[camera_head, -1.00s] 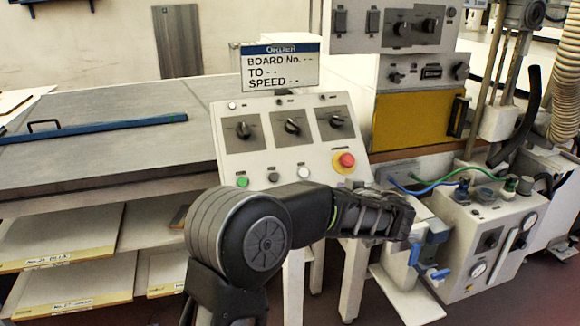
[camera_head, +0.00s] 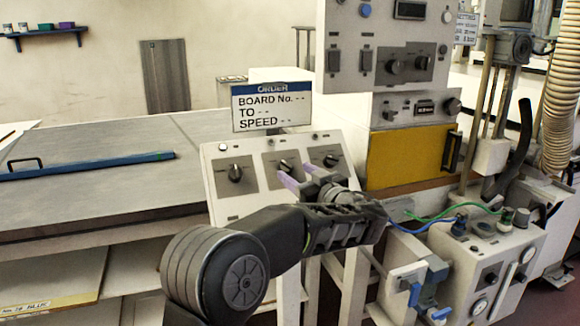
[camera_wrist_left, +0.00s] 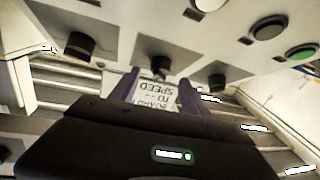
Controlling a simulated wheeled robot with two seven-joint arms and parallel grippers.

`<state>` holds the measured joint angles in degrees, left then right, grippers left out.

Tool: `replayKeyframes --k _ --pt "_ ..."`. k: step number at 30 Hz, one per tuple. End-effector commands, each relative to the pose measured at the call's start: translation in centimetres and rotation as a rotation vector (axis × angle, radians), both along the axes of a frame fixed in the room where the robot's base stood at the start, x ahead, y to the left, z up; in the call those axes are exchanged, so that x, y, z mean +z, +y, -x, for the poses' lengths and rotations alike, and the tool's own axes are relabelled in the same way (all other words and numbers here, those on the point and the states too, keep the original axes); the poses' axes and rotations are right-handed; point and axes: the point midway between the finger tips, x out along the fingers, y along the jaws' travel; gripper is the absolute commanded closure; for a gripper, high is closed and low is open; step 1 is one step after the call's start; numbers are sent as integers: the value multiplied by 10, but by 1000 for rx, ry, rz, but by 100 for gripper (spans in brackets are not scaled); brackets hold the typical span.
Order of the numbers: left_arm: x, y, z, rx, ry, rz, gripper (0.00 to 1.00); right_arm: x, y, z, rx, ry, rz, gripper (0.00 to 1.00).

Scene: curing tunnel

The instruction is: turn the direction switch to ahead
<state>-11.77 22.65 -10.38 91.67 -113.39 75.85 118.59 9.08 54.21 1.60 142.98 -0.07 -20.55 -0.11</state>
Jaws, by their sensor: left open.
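The sloped control panel (camera_head: 213,192) carries three black rotary switches in a row: left (camera_head: 235,173), middle (camera_head: 286,166) and right (camera_head: 331,159). Their labels are too small to read, so I cannot tell which is the direction switch. My left gripper (camera_head: 301,176) is open, its purple fingers pointing at the panel just in front of the middle switch. In the left wrist view the middle switch (camera_wrist_left: 153,65) shows between and beyond the open fingers (camera_wrist_left: 158,90). The gripper and arm hide the panel's lower right part. My right gripper is out of view.
An order sign (camera_head: 272,106) stands above the panel. A grey table (camera_head: 100,190) with a blue bar (camera_head: 95,163) lies to the left. A yellow-fronted machine (camera_head: 405,157) stands behind right, and a white pump box (camera_head: 470,250) with hoses lies right of my forearm.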

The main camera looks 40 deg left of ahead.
Motion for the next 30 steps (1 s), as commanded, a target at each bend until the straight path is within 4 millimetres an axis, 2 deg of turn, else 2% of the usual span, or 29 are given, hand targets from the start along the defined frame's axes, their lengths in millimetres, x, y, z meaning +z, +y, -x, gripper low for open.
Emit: replayKeyframes --k 3,7,18,30 --pt "1 18 -8 2 1 1 45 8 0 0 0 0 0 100" --pt "1 31 -14 1 0 1 45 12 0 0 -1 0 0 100" --pt "-1 36 -17 -1 0 1 46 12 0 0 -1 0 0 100" --pt "0 36 -17 -1 0 1 78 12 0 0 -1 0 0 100"
